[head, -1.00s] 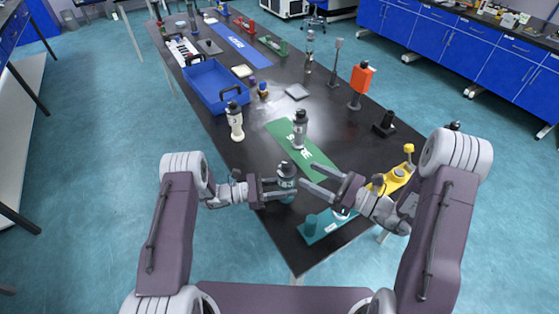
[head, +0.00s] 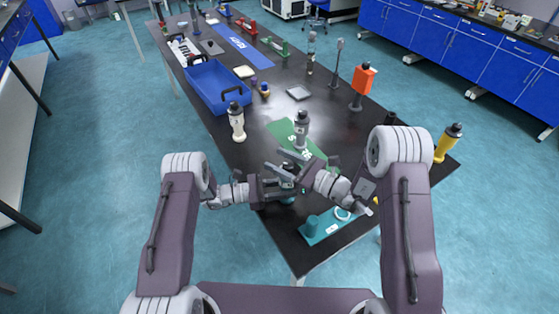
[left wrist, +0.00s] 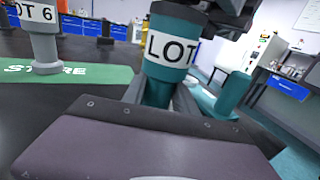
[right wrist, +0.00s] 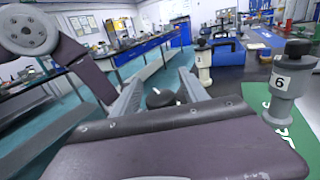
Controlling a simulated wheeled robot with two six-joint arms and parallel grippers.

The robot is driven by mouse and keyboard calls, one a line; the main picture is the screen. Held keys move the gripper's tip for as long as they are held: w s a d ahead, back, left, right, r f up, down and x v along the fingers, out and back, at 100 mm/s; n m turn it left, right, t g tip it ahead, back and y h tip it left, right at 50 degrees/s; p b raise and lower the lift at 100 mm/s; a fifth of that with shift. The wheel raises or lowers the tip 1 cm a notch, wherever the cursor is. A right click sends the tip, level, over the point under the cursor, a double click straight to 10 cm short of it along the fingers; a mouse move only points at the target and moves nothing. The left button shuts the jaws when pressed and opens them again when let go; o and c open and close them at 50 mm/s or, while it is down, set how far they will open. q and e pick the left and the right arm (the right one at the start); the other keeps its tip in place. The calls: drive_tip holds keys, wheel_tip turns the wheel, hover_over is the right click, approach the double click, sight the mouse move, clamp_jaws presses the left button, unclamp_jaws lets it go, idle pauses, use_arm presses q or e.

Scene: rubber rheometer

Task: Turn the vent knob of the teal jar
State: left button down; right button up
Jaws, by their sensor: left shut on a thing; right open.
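The teal jar (head: 287,198) is at the table's near end, largely covered by my grippers in the head view. The left wrist view shows its teal body (left wrist: 168,50) with a white LOT label, roughly upright. My left gripper (head: 284,192) is shut on the jar's body from the left. My right gripper (head: 292,170) is open above the jar, reaching in from the right. In the right wrist view the dark vent knob (right wrist: 160,98), with a pale mark on top, sits between the open fingers; I cannot tell whether they touch it.
A teal base (head: 328,229) with a post and a white ring lies just right. A grey jar (head: 301,132) stands on the green STORE mat (head: 279,128) behind. A cream jar (head: 237,124) and blue tray (head: 214,95) are farther left. A yellow jar (head: 446,146) stands at right.

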clamp_jaws()
drive_tip(key=m+t+h, duration=0.3)
drive_tip(key=t, duration=0.1)
drive_tip(key=shift+w+d, duration=0.15)
drive_tip(key=shift+w, duration=0.1)
drive_tip(key=shift+w+d+m+t+h, duration=0.15)
drive_tip(key=shift+d+m+t+h, duration=0.1)
drive_tip(key=shift+m+t+h, duration=0.55)
unclamp_jaws()
wheel_tip(320, 180, up, 10)
